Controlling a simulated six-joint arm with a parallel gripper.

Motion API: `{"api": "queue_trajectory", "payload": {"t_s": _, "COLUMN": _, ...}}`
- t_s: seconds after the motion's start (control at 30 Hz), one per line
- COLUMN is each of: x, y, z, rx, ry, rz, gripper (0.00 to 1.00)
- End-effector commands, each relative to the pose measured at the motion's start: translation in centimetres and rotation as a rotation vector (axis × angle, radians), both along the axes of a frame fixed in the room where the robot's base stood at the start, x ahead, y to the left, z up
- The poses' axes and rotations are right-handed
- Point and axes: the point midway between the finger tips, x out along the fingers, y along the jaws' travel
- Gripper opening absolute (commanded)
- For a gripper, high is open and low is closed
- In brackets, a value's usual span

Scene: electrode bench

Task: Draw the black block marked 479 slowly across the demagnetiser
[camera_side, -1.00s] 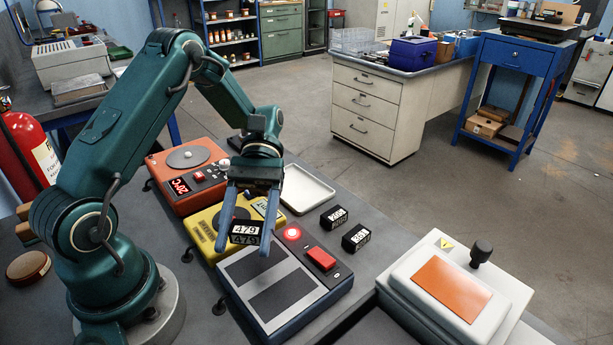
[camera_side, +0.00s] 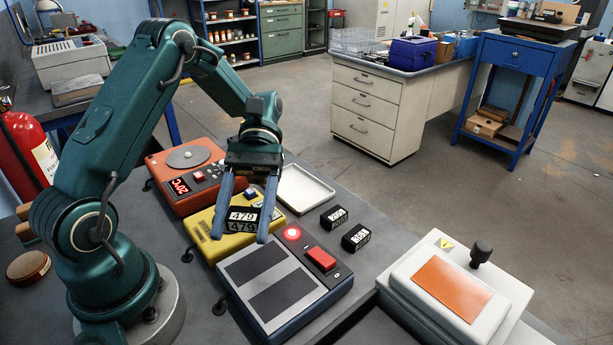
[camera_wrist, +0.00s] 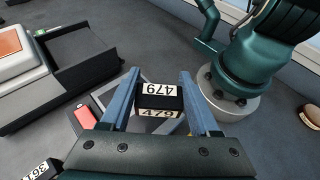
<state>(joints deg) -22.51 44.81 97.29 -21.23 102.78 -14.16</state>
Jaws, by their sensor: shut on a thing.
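The black block marked 479 (camera_side: 243,219) has white labels. My gripper (camera_side: 240,238) is shut on it and holds it between two blue fingers. In the wrist view the block (camera_wrist: 158,98) shows between the fingers with its numbers facing the camera. The likely demagnetiser is the blue-sided unit (camera_side: 304,257) with two dark strips, a lit red lamp and a red button. The block appears above the yellow unit (camera_side: 204,239) beside it; its height is hard to tell. In the wrist view the blue-sided unit is mostly hidden behind my gripper.
Two other black labelled blocks (camera_side: 334,218) (camera_side: 356,238) stand on the bench right of the units. A white tray (camera_side: 325,197) lies behind. An orange unit with a round plate (camera_side: 188,158) is at the back left. A white machine with an orange panel (camera_side: 450,290) stands front right.

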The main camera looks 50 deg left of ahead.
Motion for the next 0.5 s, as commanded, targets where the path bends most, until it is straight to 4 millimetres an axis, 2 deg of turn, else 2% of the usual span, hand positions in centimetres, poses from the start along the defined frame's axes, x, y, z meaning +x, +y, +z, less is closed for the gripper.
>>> {"api": "queue_trajectory", "payload": {"t_s": 0.5, "x": 0.0, "y": 0.0, "z": 2.3, "rx": -0.001, "ry": -0.001, "rz": 0.000, "gripper": 0.00}}
